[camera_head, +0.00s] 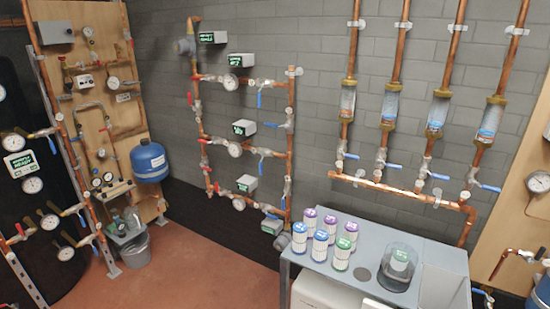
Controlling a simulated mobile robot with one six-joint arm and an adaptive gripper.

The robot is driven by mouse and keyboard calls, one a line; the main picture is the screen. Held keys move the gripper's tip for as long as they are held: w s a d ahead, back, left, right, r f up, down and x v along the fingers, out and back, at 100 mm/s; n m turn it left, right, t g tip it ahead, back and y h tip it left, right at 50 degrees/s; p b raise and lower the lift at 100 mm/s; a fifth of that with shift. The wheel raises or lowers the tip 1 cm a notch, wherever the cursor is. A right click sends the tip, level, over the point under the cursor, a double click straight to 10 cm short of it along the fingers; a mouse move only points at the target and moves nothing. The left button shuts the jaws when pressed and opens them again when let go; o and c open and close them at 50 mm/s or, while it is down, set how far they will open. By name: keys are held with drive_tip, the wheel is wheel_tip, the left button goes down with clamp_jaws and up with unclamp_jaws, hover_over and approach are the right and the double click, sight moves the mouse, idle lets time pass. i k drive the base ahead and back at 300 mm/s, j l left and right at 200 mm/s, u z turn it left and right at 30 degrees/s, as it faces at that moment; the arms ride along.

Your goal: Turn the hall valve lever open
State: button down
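My gripper is not in view. A copper pipe rack on the grey wall carries several valves: red levers on its left side, such as one red lever (190,98), and blue levers on its right side, such as an upper blue lever (259,100) and a lower blue lever (262,165). Small boxes with green lit displays, such as the top display box (213,37), sit beside the rows. Their text is too small to read, so I cannot tell which lever is the hall valve. Further blue levers, such as one blue lever (393,165), sit below the glass filter housings (390,105).
A grey table (325,262) with several labelled cartridges (320,245) and a glass jar (396,268) stands at front right. A blue tank (149,161) hangs above a grey bucket (133,247) at left. Red floor (200,270) lies open in the middle.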

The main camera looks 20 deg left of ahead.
sight(339, 152)
drive_tip(key=u, duration=0.45)
drive_tip(key=i+l, duration=1.05)
drive_tip(key=l+z, duration=0.05)
